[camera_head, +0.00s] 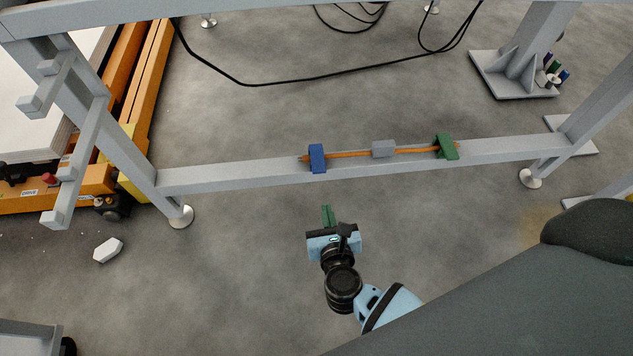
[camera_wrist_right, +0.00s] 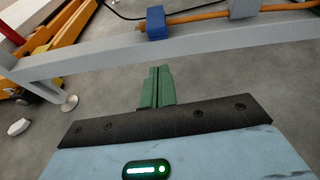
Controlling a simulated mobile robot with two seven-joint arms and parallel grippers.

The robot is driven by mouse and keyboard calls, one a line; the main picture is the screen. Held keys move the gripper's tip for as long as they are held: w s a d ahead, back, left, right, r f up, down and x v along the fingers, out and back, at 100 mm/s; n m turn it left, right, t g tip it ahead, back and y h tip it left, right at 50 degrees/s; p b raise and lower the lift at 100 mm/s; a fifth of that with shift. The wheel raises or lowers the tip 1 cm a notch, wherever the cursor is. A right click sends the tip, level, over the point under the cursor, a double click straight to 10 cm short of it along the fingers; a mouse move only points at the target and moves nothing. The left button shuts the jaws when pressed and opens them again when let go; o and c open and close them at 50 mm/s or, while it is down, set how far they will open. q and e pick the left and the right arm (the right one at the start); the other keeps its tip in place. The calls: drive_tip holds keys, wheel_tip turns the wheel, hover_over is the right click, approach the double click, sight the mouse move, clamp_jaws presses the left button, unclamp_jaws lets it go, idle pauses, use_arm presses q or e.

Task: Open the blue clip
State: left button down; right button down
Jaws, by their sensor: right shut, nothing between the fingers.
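The blue clip (camera_head: 317,158) sits on the grey beam (camera_head: 230,175) at the left end of an orange rod (camera_head: 345,154). It also shows at the top of the right wrist view (camera_wrist_right: 156,22). I cannot tell from its shape whether it is open or closed. My right gripper (camera_head: 328,214) has green fingers, which are together and empty. It is in front of the beam, below the blue clip in the picture and apart from it. In the right wrist view the fingertips (camera_wrist_right: 158,72) point toward the beam, just under the clip. My left gripper is not in view.
A grey block (camera_head: 384,149) and a green clip (camera_head: 447,146) sit along the rod to the right. A black cable (camera_head: 290,80) lies on the floor behind the beam. An orange cart (camera_head: 146,90) stands at left. A white lump (camera_head: 108,250) lies on the floor.

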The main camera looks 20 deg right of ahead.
sight(317, 158)
drive_tip(key=f, duration=0.1)
drive_tip(key=w+f+b, duration=0.1)
drive_tip(key=shift+f+m, duration=0.35)
drive_tip(key=shift+m, duration=0.05)
drive_tip(key=b+x, duration=0.5)
drive_tip(key=x, duration=0.5)
drive_tip(key=shift+w+d+f, duration=0.15)
drive_tip(key=shift+w+d, duration=0.05)
drive_tip(key=r, duration=0.4)
drive_tip(key=shift+s+p, duration=0.2)
drive_tip(key=shift+p, duration=0.15)
drive_tip(key=shift+r+g, duration=0.1)
drive_tip(key=shift+g, duration=0.2)
